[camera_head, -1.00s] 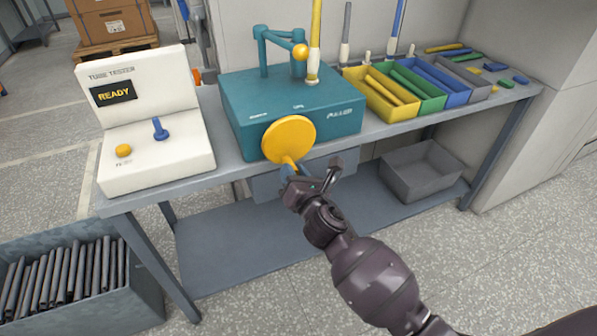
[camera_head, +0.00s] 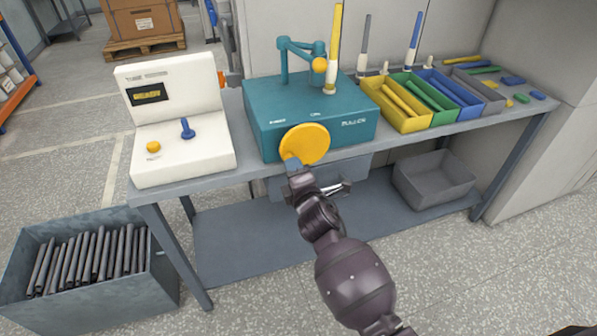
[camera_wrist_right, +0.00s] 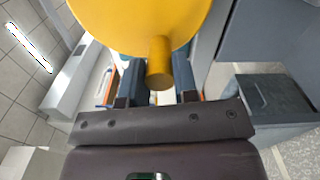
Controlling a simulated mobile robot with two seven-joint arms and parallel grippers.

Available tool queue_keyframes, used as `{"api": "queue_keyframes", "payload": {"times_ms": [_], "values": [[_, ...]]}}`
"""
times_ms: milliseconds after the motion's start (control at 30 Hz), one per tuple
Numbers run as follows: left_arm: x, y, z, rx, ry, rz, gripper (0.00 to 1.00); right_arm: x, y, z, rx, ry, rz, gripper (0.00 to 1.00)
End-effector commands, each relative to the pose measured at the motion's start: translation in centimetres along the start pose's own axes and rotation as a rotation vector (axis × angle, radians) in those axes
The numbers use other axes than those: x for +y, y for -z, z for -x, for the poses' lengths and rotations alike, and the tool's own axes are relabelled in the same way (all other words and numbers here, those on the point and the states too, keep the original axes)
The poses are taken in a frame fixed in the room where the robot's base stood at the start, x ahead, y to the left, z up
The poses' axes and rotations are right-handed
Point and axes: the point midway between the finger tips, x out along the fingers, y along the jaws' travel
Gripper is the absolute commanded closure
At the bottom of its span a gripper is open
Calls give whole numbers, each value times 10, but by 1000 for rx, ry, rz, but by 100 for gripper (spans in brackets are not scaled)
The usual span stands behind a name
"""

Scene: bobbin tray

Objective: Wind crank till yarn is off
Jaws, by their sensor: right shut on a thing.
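The yellow crank disc (camera_head: 304,144) is on the front of the teal puller box (camera_head: 270,118). Its short yellow handle (camera_wrist_right: 160,64) shows in the right wrist view, sticking out from the disc. My right gripper (camera_head: 292,164) is shut on this handle, at the disc's lower left; its blue fingers (camera_wrist_right: 158,80) lie either side of it. A tall bobbin with yellow yarn (camera_head: 335,45) stands upright in a white base on the box's top. A teal arm with an orange ball (camera_head: 319,65) reaches beside it. My left gripper is not in view.
The white tube tester (camera_head: 180,110) stands left of the puller. Yellow, green, blue and grey bins (camera_head: 405,122) stand to its right, with two upright bobbins behind. A metal crate (camera_head: 165,270) of dark tubes is on the floor. A grey bin (camera_head: 435,190) sits on the lower shelf.

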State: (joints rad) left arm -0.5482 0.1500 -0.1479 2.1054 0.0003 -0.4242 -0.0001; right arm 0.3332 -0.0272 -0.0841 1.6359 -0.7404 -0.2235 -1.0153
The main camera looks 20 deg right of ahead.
Motion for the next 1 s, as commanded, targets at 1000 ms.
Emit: {"api": "queue_keyframes", "payload": {"times_ms": [1000], "values": [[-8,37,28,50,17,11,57,47,-13,0,0,-5,-896,96]]}}
